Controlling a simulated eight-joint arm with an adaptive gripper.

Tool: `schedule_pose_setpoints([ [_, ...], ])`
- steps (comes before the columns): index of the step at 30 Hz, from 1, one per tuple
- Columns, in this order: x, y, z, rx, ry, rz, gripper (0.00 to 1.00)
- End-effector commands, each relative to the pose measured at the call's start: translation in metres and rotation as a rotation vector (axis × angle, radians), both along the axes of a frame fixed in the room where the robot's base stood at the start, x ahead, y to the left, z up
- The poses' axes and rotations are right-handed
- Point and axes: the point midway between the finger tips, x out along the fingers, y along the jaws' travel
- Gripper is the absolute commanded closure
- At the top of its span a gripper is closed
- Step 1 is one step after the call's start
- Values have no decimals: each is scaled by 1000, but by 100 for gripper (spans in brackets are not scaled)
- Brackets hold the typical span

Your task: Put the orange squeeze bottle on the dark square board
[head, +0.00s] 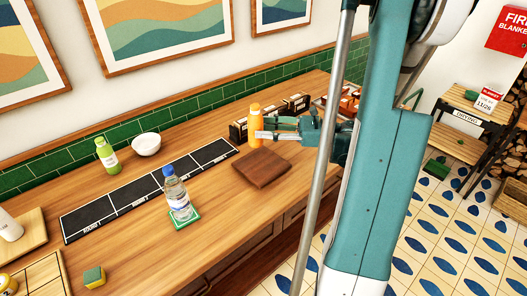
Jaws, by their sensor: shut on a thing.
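The orange squeeze bottle (255,121) stands upright near the back of the wooden counter, just behind the dark square board. My gripper (265,135) reaches in from the right and is shut on the bottle around its middle. The gripper fingers hide part of the bottle. The dark square board (262,168) lies flat on the counter, in front of and below the gripper, with its top bare. I cannot tell whether the bottle's base touches the counter.
A water bottle (177,194) on a green coaster, a long black panelled mat (135,199), a green bottle (106,154) and a white bowl (146,144) are to the left. Dark boxes (293,104) stand behind my gripper. A sponge (94,276) lies front left.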

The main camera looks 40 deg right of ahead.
Motion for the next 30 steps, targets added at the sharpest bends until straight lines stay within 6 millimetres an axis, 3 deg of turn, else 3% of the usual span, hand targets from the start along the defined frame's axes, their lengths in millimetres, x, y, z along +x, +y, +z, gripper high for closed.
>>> schedule_pose_setpoints([
  [9, 0, 0, -38, 0, 0, 0, 86],
  [23, 0, 0, -42, 0, 0, 0, 86],
  [30, 0, 0, -61, 0, 0, 0, 86],
])
